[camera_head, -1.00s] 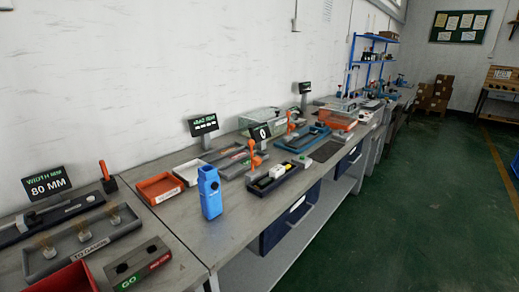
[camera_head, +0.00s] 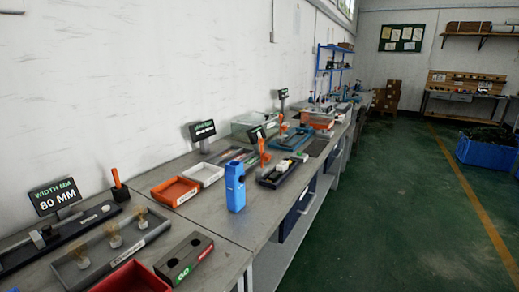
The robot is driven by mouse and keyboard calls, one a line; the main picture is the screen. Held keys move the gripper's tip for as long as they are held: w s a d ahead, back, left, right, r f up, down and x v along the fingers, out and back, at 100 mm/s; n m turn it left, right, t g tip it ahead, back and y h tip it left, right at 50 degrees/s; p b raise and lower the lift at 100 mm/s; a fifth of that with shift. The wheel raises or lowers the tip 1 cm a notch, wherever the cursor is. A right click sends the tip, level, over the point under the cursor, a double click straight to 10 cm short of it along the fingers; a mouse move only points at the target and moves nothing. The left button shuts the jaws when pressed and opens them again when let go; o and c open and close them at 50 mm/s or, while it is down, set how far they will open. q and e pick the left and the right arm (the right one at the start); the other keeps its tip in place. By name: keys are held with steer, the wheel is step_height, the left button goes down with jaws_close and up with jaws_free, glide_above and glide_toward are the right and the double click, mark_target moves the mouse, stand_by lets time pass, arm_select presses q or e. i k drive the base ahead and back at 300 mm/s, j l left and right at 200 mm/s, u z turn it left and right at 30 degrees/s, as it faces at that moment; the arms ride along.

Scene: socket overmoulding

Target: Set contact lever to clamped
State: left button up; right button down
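Several orange-handled levers show along the bench, and I cannot tell for sure which is the contact lever. One orange lever (camera_head: 264,152) stands upright by a dark tray in the middle of the bench. Another orange lever (camera_head: 282,126) stands farther back, near a blue fixture (camera_head: 291,139). Neither of my grippers is in view.
A blue upright block (camera_head: 235,186) stands near the bench's front edge. Orange (camera_head: 175,191) and white (camera_head: 203,174) trays lie left of it. A grey GO block (camera_head: 184,258) and a red bin (camera_head: 132,278) are nearest. The green floor (camera_head: 400,200) to the right is open.

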mark_target(267, 157)
steer(key=i+l, duration=0.3)
steer(key=l, duration=0.15)
steer(key=i+l, duration=0.3)
steer(key=l, duration=0.2)
steer(key=i+l, duration=0.35)
steer(key=l+u, duration=0.1)
steer(key=u, duration=1.5)
